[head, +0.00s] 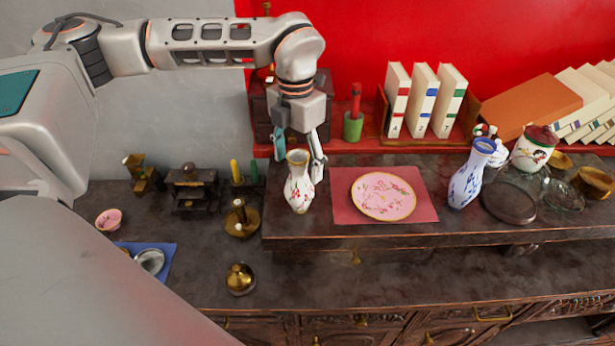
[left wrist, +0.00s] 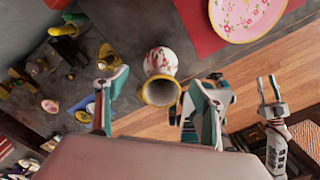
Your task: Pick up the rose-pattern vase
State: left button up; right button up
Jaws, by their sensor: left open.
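The rose-pattern vase (head: 299,187) is white with red flowers and a gold rim. It stands upright on the raised dark wooden shelf, left of the red mat. My left gripper (head: 298,158) is open and points down at the vase's upper part. In the left wrist view, the vase (left wrist: 161,62) shows between the two spread fingers of the left gripper (left wrist: 152,92), its gold mouth facing the camera. I cannot tell whether a finger touches it. My right gripper (left wrist: 269,92) seems to show small at the right of the left wrist view, apart from the vase; its jaws are unclear.
A pink floral plate (head: 383,196) lies on a red mat (head: 427,212) right of the vase. A blue-and-white vase (head: 467,180) stands farther right. Books (head: 421,98) and a green cup (head: 353,127) stand behind. A brass candle holder (head: 242,221) is left on the lower surface.

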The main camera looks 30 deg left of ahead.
aim_at(299, 185)
pick_arm(q)
jog(key=shift+w+a+f, duration=0.15)
jog(key=shift+w, duration=0.3)
jog(key=shift+s+f, duration=0.2)
jog(key=shift+f, duration=0.05)
jog(key=shift+s+f, duration=0.25)
jog(key=shift+f, duration=0.95)
jog(key=f, duration=0.3)
jog(key=shift+s+d+f+p, duration=0.1)
jog(key=shift+d+f+p, duration=0.1)
jog(key=shift+p, duration=0.2)
jog(key=shift+f, duration=0.4)
pick_arm(e)
jog(key=shift+w+r, duration=0.35)
jog(key=shift+r, duration=0.3)
jog(key=shift+r, duration=0.1)
pick_arm(q)
jog(key=c, duration=1.4)
